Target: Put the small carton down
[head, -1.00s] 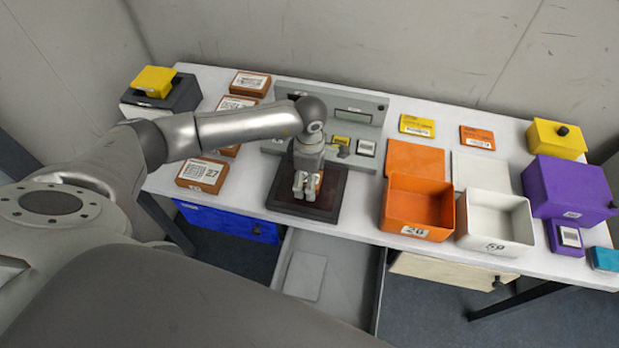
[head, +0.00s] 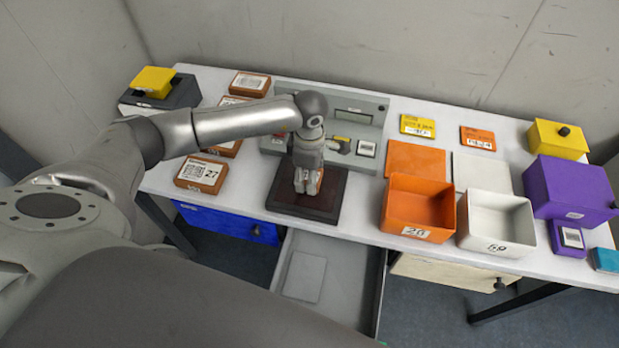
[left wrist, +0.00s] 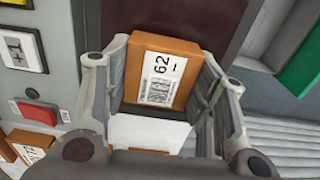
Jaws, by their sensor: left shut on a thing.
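The small carton (left wrist: 152,88) is an orange-brown box with a white barcode label reading 62. In the left wrist view it sits between the two fingers of my left gripper (left wrist: 165,72), which is shut on it. In the head view my left gripper (head: 307,187) points down over the dark square plate (head: 328,203), hiding most of the carton. Whether the carton touches the plate cannot be told. My right gripper is not in view.
A grey console (head: 376,130) stands behind the plate. Several labelled cartons, including one marked 27 (head: 201,174), lie to the left. An open orange bin (head: 418,231) and a white bin (head: 497,246) stand to the right. An open grey drawer (head: 343,300) is below the front edge.

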